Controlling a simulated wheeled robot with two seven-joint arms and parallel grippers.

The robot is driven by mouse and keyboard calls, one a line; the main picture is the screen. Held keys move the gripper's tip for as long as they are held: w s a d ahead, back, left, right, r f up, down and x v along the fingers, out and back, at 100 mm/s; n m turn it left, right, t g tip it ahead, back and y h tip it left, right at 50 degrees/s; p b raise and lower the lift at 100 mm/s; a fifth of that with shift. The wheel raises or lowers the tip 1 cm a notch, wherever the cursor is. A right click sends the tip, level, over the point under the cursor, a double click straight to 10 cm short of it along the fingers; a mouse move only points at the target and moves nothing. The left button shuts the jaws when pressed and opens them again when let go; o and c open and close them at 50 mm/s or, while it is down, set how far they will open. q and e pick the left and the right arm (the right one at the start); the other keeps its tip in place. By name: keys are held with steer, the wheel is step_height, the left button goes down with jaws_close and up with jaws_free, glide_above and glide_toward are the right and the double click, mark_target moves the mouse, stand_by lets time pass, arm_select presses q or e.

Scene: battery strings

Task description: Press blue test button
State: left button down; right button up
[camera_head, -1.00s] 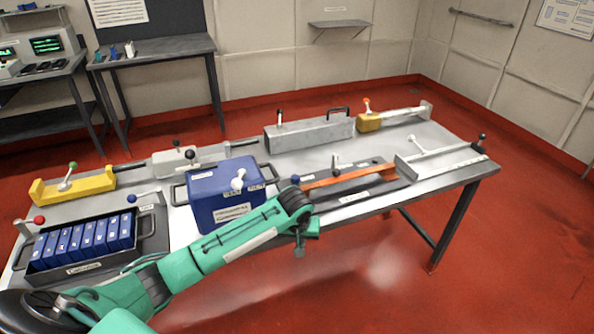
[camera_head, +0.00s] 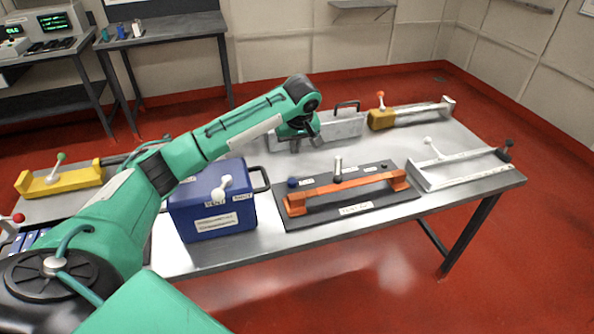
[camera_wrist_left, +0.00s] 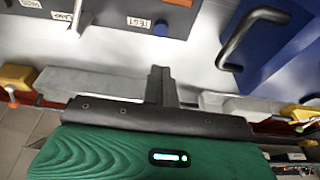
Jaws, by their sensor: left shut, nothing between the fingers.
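The blue test button (camera_head: 292,183) is a small round knob at the left end of a dark base plate (camera_head: 345,210) that carries an orange bar (camera_head: 343,194). In the left wrist view the blue button (camera_wrist_left: 160,29) sits beside a TEST label (camera_wrist_left: 139,22). My left gripper (camera_head: 295,147) hangs above the table, behind the plate in the head view. Its fingers (camera_wrist_left: 159,70) are shut and empty in the wrist view, apart from the button. My right gripper is not in view.
A blue box (camera_head: 212,212) with a white-knobbed lever and dark handle stands left of the plate. A grey box (camera_head: 345,127) lies behind, and a yellow block (camera_head: 381,118) behind right. A metal channel piece (camera_head: 460,168) is at right.

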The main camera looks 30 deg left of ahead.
mark_target(292, 182)
arm_select(q)
steer(key=x, duration=0.4)
steer(key=p+x, duration=0.1)
steer(key=x, duration=0.3)
steer(key=p+x, duration=0.1)
steer(key=x, duration=0.3)
steer(key=shift+s+d+f, duration=0.15)
steer(key=shift+d+f, duration=0.05)
steer(key=shift+f, duration=0.85)
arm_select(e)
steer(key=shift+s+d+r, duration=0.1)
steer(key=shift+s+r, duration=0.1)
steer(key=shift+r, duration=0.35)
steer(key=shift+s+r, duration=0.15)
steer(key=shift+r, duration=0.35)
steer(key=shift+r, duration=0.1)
arm_select(q)
steer(key=shift+s+f+p, duration=0.1)
steer(key=shift+f+p, duration=0.4)
steer(key=shift+f, duration=0.4)
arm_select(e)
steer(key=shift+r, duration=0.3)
